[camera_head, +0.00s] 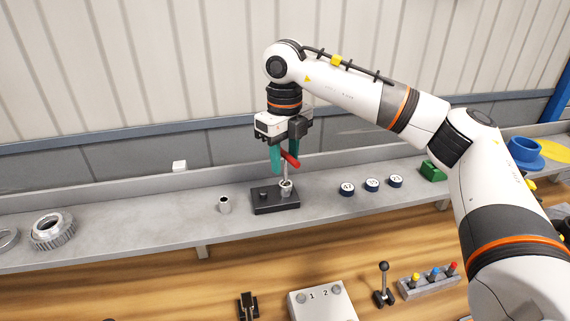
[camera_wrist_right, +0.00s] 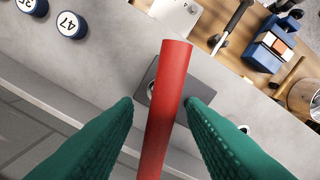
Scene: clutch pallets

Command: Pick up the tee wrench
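The tee wrench (camera_head: 291,159) has a red crossbar handle and a thin metal shaft. It stands upright with its lower end at a metal socket on a small black block (camera_head: 272,204) on the grey shelf. My right gripper (camera_head: 285,160) points down over the handle, its green fingers on either side of it. In the right wrist view the red handle (camera_wrist_right: 165,100) runs between the fingers (camera_wrist_right: 160,103). The gripper looks open. My left gripper is out of view.
A small metal socket (camera_head: 225,204) stands left of the block. Several numbered round caps (camera_head: 347,189) and a green block (camera_head: 432,171) are to its right. A toothed ring (camera_head: 52,231) lies far left. A switch box (camera_head: 322,301) and a lever (camera_head: 383,284) are in front.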

